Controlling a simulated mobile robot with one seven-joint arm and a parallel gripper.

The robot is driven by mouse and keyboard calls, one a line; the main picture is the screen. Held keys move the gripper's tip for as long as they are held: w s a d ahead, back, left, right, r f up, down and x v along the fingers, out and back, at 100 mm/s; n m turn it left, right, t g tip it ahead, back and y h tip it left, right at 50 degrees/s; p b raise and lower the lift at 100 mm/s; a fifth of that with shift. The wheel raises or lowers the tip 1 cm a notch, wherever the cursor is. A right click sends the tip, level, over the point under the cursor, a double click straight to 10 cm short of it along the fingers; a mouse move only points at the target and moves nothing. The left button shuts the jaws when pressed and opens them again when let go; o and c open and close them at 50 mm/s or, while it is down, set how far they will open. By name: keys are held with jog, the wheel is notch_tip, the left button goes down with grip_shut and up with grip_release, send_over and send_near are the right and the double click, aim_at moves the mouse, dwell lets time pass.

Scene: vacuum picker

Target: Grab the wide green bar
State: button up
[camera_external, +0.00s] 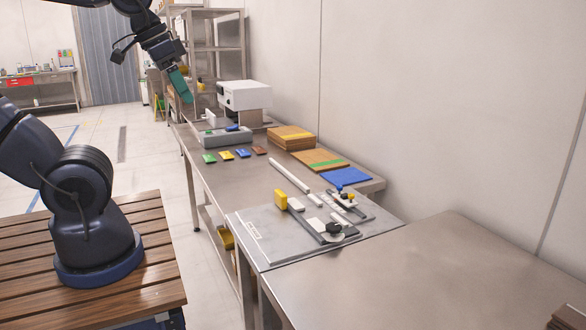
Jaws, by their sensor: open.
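A small flat green bar (209,158) lies on the steel table (262,185), at the left end of a row with a yellow, a blue and a brown piece. A thin green strip (330,164) also shows on a brown board further right. My gripper (186,95), with a teal end, hangs in the air at the upper left, above and apart from the row. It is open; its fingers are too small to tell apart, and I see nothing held.
A white machine (244,96) and a grey box (221,136) stand behind the row. Stacked brown boards (291,138), a blue sheet (346,176) and a grey fixture plate (270,240) with a yellow block (281,199) lie to the right. The front right table (430,275) is mostly clear.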

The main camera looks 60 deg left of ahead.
aim_at(209, 156)
jog(key=w+a+f+m+g+y, duration=0.2)
jog(key=w+a+f+y, duration=0.25)
jog(key=a, duration=0.75)
jog(key=w+a+f+m+g+y, duration=0.35)
jog(key=w+a, duration=0.25)
jog(key=a, duration=0.6)
jog(key=w+a+f+m+g+y, duration=0.1)
jog(key=w+a+f+y, duration=0.3)
jog(key=a, duration=0.8)
jog(key=w+a+f+m, duration=0.1)
jog(key=a+f+m, duration=0.2)
jog(key=a+f, duration=0.3)
jog(key=w+a+f+m+t+y, duration=0.1)
jog(key=a+f+m, duration=0.3)
jog(key=a+f, duration=0.3)
jog(key=w+a+f+m+t, duration=0.1)
jog(key=a+f+m, duration=0.3)
jog(key=f, duration=0.7)
jog(key=shift+w+a+f+m, duration=0.15)
jog(key=shift+a+m, duration=0.1)
jog(key=shift+a, duration=0.9)
jog(key=x, duration=1)
jog(key=shift+a+r, duration=0.2)
jog(key=shift+a, duration=0.25)
jog(key=c, duration=1.1)
